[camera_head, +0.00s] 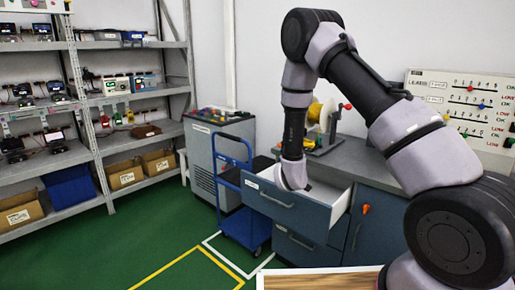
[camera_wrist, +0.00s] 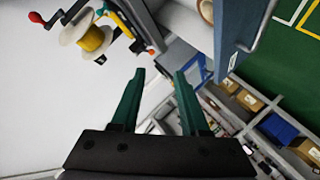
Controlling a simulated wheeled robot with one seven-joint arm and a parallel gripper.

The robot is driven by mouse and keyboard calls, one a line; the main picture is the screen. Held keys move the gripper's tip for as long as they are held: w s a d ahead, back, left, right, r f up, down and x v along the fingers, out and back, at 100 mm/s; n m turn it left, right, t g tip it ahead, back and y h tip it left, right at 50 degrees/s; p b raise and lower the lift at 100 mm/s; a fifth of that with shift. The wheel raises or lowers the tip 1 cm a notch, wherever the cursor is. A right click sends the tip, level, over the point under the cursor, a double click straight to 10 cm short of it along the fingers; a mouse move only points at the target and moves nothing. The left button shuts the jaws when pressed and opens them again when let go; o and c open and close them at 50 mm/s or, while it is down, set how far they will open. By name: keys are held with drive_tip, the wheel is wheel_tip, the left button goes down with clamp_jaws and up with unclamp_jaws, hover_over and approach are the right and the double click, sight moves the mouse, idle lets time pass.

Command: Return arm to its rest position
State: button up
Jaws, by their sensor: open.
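My arm reaches from the lower right, up over the bench, and bends down to the open blue drawer (camera_head: 285,208) in the head view. The arm's end is at or just inside the drawer opening; the fingers are hidden there. In the wrist view my gripper (camera_wrist: 159,88) shows two dark green fingers spread apart with nothing between them. A blue panel with a handle (camera_wrist: 256,38) shows at upper right of that view.
The bench (camera_head: 376,166) carries a yellow spool on a stand (camera_head: 322,115), close behind the forearm. A blue cart (camera_head: 241,200) and grey cabinet (camera_head: 213,148) stand left of the drawer. Shelves (camera_head: 95,150) line the left. Green floor (camera_head: 150,235) is clear.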

drive_tip(key=s+d+r+m+g+y, duration=0.1)
drive_tip(key=s+d+r+m, duration=0.15)
drive_tip(key=r, duration=0.65)
drive_tip(key=s+d+r+m+g+y, duration=0.1)
drive_tip(key=s+d+r+m+g, duration=0.2)
drive_tip(key=r, duration=0.5)
drive_tip(key=s+d+r+m, duration=0.2)
drive_tip(key=s+r, duration=0.2)
drive_tip(key=r, duration=0.5)
drive_tip(key=s+d+r+m+g, duration=0.1)
drive_tip(key=s+r, duration=0.1)
drive_tip(key=s, duration=0.6)
drive_tip(key=s+d+r+m+g, duration=0.1)
drive_tip(key=s+d+r+m, duration=0.1)
drive_tip(key=s, duration=0.7)
drive_tip(key=s+d+r+m+g+y, duration=0.1)
drive_tip(key=s+r, duration=0.3)
drive_tip(key=s, duration=0.5)
drive_tip(key=shift+s+d+r, duration=0.25)
drive_tip(key=shift+d, duration=0.2)
drive_tip(key=shift+w+m, duration=0.1)
drive_tip(key=shift+m, duration=0.15)
